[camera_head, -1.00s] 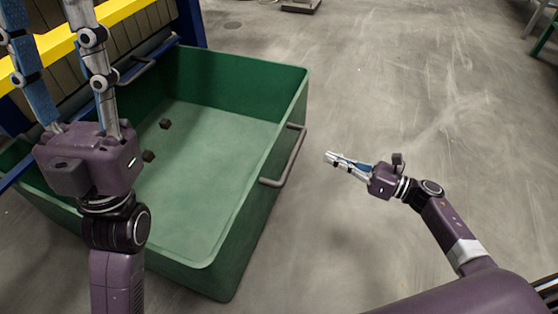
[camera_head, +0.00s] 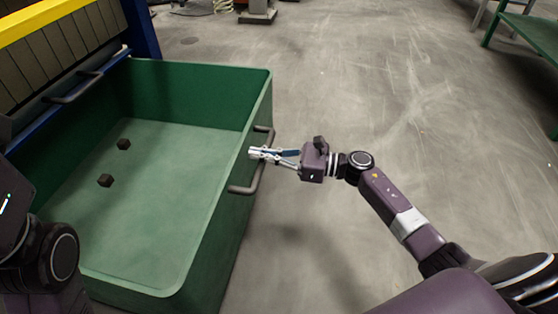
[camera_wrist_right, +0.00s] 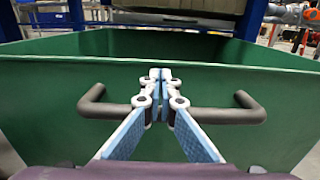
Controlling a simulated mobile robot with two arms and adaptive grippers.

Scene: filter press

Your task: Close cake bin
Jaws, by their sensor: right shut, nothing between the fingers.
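The cake bin (camera_head: 190,262) is a large green open-topped tub, in the left half of the head view. A dark bar handle (camera_head: 243,188) is on its right-hand wall. My right gripper (camera_head: 253,153) is shut and empty, its fingertips at this handle. In the right wrist view, the fingers (camera_wrist_right: 160,76) cross in front of the middle of the handle bar (camera_wrist_right: 225,116), tips above it near the wall's rim. I cannot tell if they touch. Part of my left gripper's body (camera_head: 12,205) shows at the left edge; its fingers are out of view.
Two small dark lumps (camera_head: 105,180) lie in the bin. The grey floor (camera_head: 400,110) right of the bin is clear. A green-topped table (camera_head: 530,32) stands top right.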

